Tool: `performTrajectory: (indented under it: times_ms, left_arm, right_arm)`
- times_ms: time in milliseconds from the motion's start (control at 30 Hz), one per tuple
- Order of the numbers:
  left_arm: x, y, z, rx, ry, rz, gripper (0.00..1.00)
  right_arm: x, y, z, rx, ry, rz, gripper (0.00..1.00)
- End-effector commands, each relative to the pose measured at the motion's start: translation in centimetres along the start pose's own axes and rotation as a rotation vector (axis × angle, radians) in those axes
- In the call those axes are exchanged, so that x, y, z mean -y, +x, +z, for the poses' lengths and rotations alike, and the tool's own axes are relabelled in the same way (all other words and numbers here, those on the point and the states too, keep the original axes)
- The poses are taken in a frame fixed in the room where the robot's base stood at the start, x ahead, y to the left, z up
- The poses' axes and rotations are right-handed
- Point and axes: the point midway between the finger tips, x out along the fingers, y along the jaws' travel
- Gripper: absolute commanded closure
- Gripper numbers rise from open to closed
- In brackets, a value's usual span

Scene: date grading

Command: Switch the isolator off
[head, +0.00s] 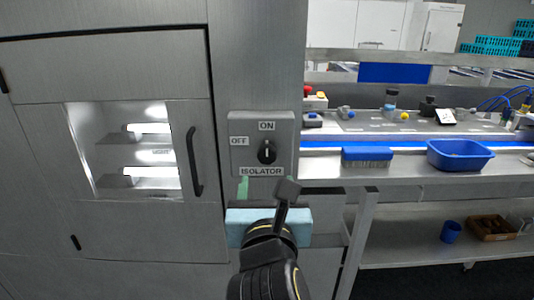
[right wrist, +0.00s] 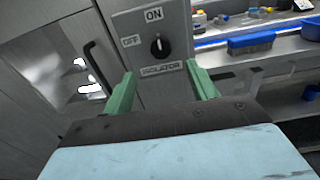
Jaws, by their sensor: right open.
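The isolator (head: 240,165) is a grey box on the metal cabinet front, marked ON above, OFF to the left and ISOLATOR below. Its black rotary knob (head: 267,151) has its white mark pointing up to ON; the knob also shows in the right wrist view (right wrist: 160,47). My right gripper (head: 268,186) is below the isolator, apart from it, with its light blue body partly hidden by my dark arm. In the right wrist view my right gripper (right wrist: 162,82) has two green fingers spread wide and empty, with the knob beyond the gap between them. My left gripper is not seen.
A cabinet door with a lit window (head: 148,185) and a dark vertical handle (head: 194,162) is left of the isolator. To the right a steel bench (head: 400,172) carries a blue brush (head: 367,156) and a blue tub (head: 460,155). A lower shelf (head: 400,240) is beneath.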

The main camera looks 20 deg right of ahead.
Motion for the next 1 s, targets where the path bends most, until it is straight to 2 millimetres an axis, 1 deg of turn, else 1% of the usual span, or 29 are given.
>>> performTrajectory:
  times_ms: [33, 100, 300, 400, 500, 700, 933, 967, 1000]
  left_arm:
    - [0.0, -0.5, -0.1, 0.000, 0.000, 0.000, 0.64]
    - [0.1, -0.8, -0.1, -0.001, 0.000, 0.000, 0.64]
    - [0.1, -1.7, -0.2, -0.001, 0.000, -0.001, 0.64]
    - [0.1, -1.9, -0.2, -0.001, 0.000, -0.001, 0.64]
    - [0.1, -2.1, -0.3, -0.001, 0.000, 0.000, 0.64]
    - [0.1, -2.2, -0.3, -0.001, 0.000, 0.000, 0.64]
    - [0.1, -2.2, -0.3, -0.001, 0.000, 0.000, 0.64]
    - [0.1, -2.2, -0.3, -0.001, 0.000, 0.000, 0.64]
    - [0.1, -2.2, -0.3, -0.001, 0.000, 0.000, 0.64]
  right_arm:
    - [0.0, 1.1, 0.3, 0.003, -0.005, -0.002, 0.42]
    - [0.1, 2.7, 0.3, 0.003, -0.006, -0.004, 0.42]
    - [0.0, 6.9, 0.2, 0.003, -0.007, -0.002, 0.42]
    - [0.1, 8.5, 0.2, 0.002, -0.005, -0.004, 0.42]
    - [0.0, 9.7, 0.1, 0.002, -0.005, -0.001, 0.42]
    - [0.1, 10.7, 0.0, 0.002, -0.004, -0.002, 0.42]
    - [0.1, 10.7, 0.0, 0.002, -0.004, -0.002, 0.42]
    - [0.1, 10.7, 0.0, 0.002, -0.004, -0.002, 0.44]
    - [0.1, 10.7, 0.0, 0.002, -0.004, -0.002, 0.50]
